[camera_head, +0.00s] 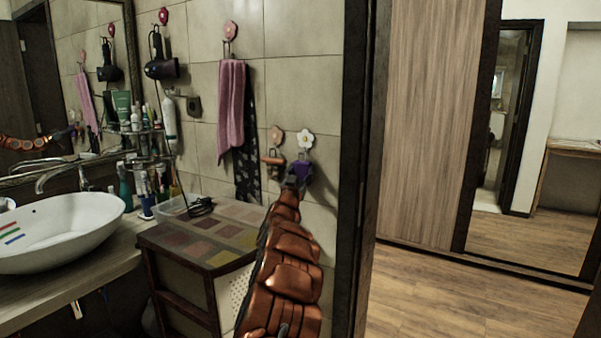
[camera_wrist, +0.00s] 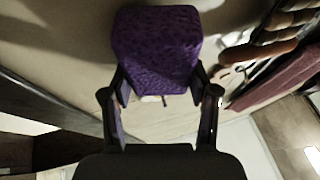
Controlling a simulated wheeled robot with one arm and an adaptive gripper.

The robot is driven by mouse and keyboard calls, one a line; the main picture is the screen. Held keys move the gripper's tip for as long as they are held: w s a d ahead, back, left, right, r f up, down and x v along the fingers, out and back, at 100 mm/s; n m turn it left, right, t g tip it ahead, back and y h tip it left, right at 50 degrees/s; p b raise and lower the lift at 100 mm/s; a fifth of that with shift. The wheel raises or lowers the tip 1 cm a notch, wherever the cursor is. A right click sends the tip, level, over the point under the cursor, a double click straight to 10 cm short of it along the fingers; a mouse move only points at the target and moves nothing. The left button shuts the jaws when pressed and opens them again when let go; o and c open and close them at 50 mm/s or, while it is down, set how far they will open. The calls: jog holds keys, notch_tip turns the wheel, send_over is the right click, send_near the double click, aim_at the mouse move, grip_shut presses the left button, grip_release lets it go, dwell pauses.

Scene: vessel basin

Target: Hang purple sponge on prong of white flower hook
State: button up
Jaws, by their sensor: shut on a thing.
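The white flower hook (camera_head: 305,139) is on the tiled wall, left of the dark door frame. The purple sponge (camera_head: 303,173) is just below the white flower, close to the wall. My gripper (camera_head: 292,183) is at the sponge, and my arm reaches up to it from below. In the wrist view the sponge (camera_wrist: 156,45) sits between the two fingers of my gripper (camera_wrist: 158,86), which are shut on its sides. A small dark loop or cord shows at the sponge's lower edge. The hook's prong is hidden or too small to make out, so I cannot tell whether the sponge touches it.
A tan flower hook (camera_head: 277,137) with a brown-handled item (camera_head: 272,160) hangs just left. A pink towel (camera_head: 231,110) hangs further left. A cabinet (camera_head: 200,240) with a patterned top stands below, beside the sink (camera_head: 60,230). The dark door frame (camera_head: 357,170) is close on the right.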

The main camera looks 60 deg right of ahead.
jog(key=o, duration=1)
jog(key=shift+a+f, duration=0.1)
jog(key=v, duration=1.1)
jog(key=shift+a, duration=0.35)
jog(key=shift+s+f, duration=0.2)
